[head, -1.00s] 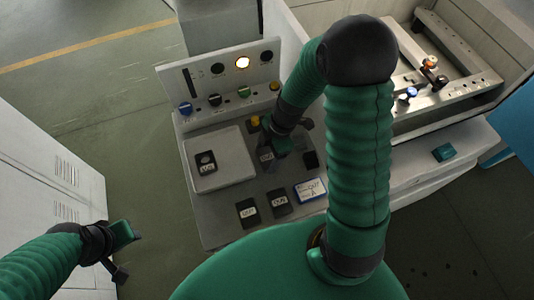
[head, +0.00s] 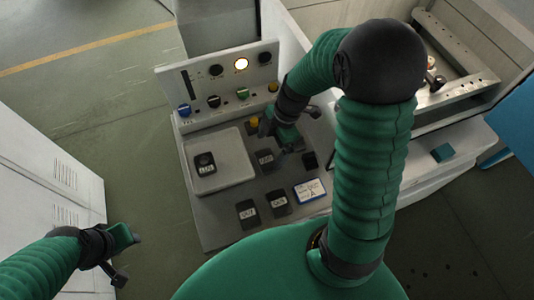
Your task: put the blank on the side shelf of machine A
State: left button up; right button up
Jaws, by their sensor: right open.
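Several dark blocks with pale labels are on the grey side shelf (head: 222,222), beside a white-and-blue card (head: 309,190) that seems to read A. One block (head: 265,158) lies just left of my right gripper (head: 285,143), another (head: 205,163) lies in a pale tray (head: 232,172). Two more (head: 247,213) and (head: 278,202) lie near the front, and a small one (head: 310,160) lies to the right. I cannot tell which is the blank. My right gripper is open and empty over the shelf's rear. My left gripper (head: 126,256) is open and empty, low at left.
A control panel (head: 226,78) with knobs and a lit lamp stands behind the shelf. A machine bed with a metal frame (head: 455,55) is at upper right, and a teal block (head: 443,153) lies on its ledge. A white cabinet (head: 50,180) is at left; floor between is clear.

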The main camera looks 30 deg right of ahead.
jog(key=shift+v, duration=1)
jog(key=shift+s+a+r+m, duration=0.15)
jog(key=shift+s+a+m, duration=0.1)
jog(key=shift+m, duration=0.15)
jog(key=shift+s+a+m+h, duration=0.15)
jog(key=shift+a+m+h, duration=0.15)
jog(key=shift+m, duration=0.4)
jog(key=s+a+m+t+h, duration=0.2)
jog(key=a+m, duration=0.3)
jog(key=m, duration=0.8)
jog(key=shift+s+a+r+m, duration=0.2)
jog(key=shift+s+r+m, duration=0.2)
jog(key=shift+s, duration=0.2)
